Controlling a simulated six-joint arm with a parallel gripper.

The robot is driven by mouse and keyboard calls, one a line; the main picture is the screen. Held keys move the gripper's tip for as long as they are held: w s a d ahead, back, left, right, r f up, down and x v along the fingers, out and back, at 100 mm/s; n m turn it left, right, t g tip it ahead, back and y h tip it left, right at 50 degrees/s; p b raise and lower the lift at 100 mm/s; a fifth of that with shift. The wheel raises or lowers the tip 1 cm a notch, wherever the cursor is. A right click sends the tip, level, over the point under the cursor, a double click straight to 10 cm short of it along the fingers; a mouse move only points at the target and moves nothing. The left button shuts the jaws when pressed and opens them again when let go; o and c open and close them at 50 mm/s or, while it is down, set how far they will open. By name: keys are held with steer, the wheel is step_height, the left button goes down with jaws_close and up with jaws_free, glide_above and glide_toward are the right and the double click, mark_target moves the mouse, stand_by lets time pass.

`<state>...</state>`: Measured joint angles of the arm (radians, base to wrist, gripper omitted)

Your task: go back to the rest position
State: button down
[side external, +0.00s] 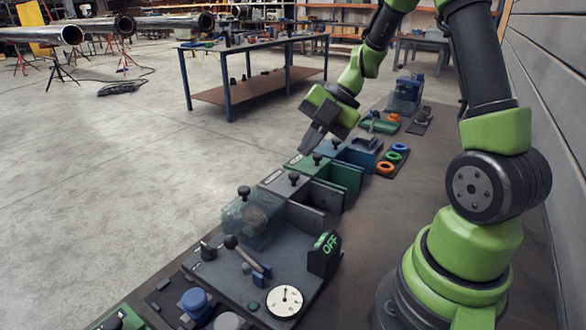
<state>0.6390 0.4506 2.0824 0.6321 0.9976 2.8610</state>
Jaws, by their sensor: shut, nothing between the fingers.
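My gripper (305,150) shows in the side external view, at the end of my green and black arm. It points down and to the left over the row of compartments on the bench (440,190). Its dark fingers look closed together, with nothing visible between them. The fingertips appear close to the black knobs of the compartments, but I cannot tell the exact gap. No flanged pipe is in my grip.
Green (345,174) and grey (318,196) bins line the bench. Coloured rings (385,168) lie right of the bins. A grey wall (555,110) stands right.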

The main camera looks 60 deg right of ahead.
steer(key=s+a+r+m+t+h, duration=0.1)
steer(key=s+a+r+m, duration=0.4)
steer(key=m, duration=0.7)
steer(key=s+a+r+m+t+h, duration=0.2)
steer(key=s+a+r+m, duration=0.3)
steer(key=m, duration=0.8)
steer(key=s+r, duration=0.2)
steer(key=s, duration=0.1)
steer(key=shift+a+r+h, duration=0.3)
steer(key=shift+a+h, duration=0.1)
